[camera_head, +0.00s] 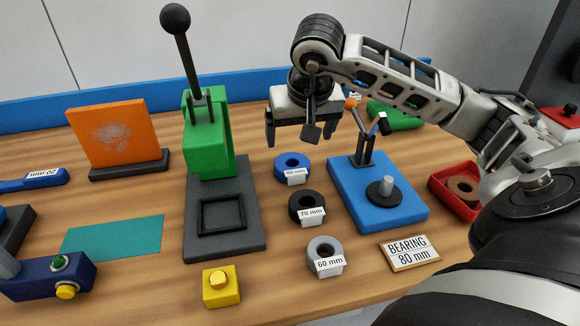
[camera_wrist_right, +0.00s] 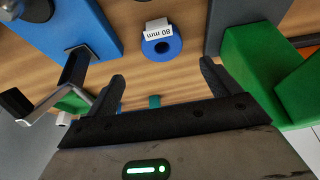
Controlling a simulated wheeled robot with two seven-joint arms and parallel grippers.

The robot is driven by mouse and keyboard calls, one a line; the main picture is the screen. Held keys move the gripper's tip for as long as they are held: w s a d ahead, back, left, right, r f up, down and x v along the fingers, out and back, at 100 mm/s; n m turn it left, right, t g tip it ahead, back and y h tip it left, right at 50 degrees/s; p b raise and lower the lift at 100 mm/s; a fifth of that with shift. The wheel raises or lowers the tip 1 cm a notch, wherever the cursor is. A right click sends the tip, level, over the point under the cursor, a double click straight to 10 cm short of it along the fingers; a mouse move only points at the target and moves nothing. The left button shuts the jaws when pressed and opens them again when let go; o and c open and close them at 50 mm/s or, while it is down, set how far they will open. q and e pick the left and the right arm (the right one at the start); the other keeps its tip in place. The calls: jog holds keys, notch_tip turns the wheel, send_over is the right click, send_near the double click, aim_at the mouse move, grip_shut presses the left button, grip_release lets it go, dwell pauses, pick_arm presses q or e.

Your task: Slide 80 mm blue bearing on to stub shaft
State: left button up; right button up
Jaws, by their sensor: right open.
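The blue bearing (camera_head: 291,165) with an 80 mm label lies flat on the wooden table, in a column above a black 70 mm ring (camera_head: 307,207) and a grey 60 mm ring (camera_head: 324,254). It also shows in the right wrist view (camera_wrist_right: 161,47). The silver stub shaft (camera_head: 388,185) stands upright on a black disc on the blue base plate (camera_head: 400,215), with nothing around it. My right gripper (camera_head: 303,138) is open and empty above and behind the blue bearing. Its two fingers (camera_wrist_right: 160,80) show apart, with the bearing beyond them. My left gripper is not in view.
A green press (camera_head: 207,140) with a tall lever stands left of the bearings. An orange-tipped clamp (camera_head: 365,140) rises from the blue plate behind the shaft. A red tray (camera_head: 450,205) and a "BEARING 80 mm" sign (camera_head: 409,252) are at right. A yellow button (camera_head: 220,286) sits in front.

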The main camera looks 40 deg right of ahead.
aim_at(293, 162)
jog(key=x, duration=1.1)
jog(key=shift+w+a+f+p, duration=0.1)
jog(key=shift+a+f+p, duration=0.1)
jog(key=shift+p, duration=0.15)
jog(key=shift+d, duration=0.1)
jog(key=c, duration=1.2)
jog(key=shift+r, duration=0.1)
